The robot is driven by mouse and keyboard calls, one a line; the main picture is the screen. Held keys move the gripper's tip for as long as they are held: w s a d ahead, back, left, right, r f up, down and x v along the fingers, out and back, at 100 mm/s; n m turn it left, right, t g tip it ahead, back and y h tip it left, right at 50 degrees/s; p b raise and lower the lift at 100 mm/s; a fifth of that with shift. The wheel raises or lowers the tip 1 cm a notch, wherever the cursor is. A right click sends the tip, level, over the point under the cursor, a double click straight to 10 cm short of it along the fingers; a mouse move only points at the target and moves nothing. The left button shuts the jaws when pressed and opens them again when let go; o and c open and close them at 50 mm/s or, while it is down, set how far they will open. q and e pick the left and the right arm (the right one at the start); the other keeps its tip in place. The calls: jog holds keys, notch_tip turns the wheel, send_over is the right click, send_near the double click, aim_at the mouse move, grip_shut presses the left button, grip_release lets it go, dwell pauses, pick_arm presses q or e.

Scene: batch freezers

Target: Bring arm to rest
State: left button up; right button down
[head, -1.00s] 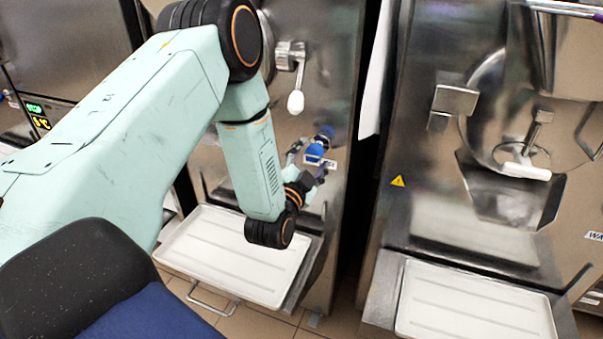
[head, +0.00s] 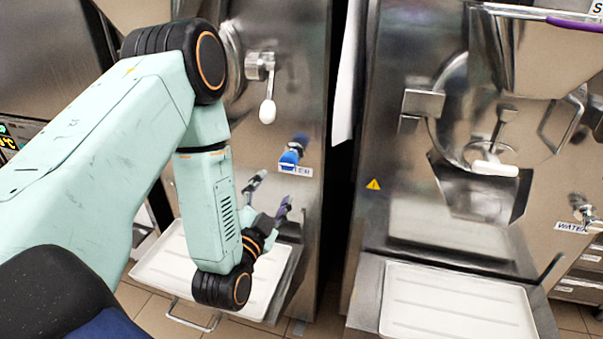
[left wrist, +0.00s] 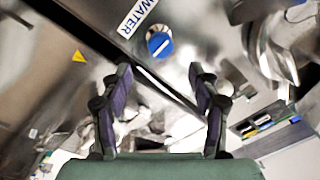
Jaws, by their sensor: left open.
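My left arm comes in from the left in the head view, bent downward at the elbow. My left gripper (head: 270,194) is open and empty in front of the left freezer (head: 300,60), above its white tray. The blue water knob (head: 291,154) is above and right of the gripper, apart from it. In the left wrist view, the two fingers (left wrist: 160,105) are spread with nothing between them, and the blue knob (left wrist: 159,45) shows beyond them beside a WATER label. My right gripper is not in view.
A white tray (head: 150,275) is on a shelf below my left arm. A second freezer (head: 420,200) stands at right with its own white tray (head: 455,325). A white-handled lever (head: 267,111) sticks out near my elbow. A dark gap separates the freezers.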

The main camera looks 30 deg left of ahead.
pick_arm(q)
jog(key=s+d+f+n+g+h, duration=0.2)
jog(key=s+d+f+n+g, duration=0.15)
jog(key=f, duration=0.45)
jog(key=s+d+f+n+g+h, duration=0.1)
jog(key=s+d+f+n+g, duration=0.1)
jog(key=s+f+g, duration=0.4)
jog(key=s+d+f+g, duration=0.2)
jog(key=s+f+g, duration=0.2)
jog(key=s, duration=0.6)
jog(key=s+d+f+n+g+h, duration=0.1)
jog(key=s+d+f+g, duration=0.2)
jog(key=s, duration=0.7)
notch_tip(320, 180, down, 2)
jog(key=shift+s+f+g, duration=0.15)
jog(key=shift+f+g, duration=0.05)
jog(key=shift+g, duration=0.55)
